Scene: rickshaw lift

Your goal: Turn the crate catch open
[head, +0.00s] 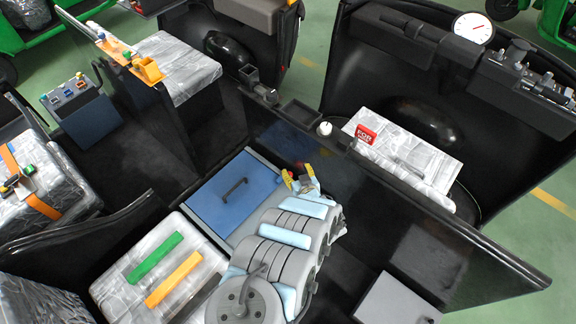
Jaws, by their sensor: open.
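A low crate with a flat blue lid (213,206) and a grey-blue rim (262,165) sits in the middle of the head view. My gripper (298,177) is at the crate's right end, close to the dark partition. Its yellow-tipped fingers are spread apart and I see nothing held between them. A small reddish part shows just beyond the fingertips; I cannot tell whether it is the catch. No catch is clearly visible, and my arm covers the crate's near right side.
A long dark partition (400,200) runs right of my gripper, with a white knob (325,128) on its top. A plastic-wrapped seat (165,270) with green and orange strips lies at lower left. A red sign (365,133) and a dial gauge (473,28) stand beyond the partition.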

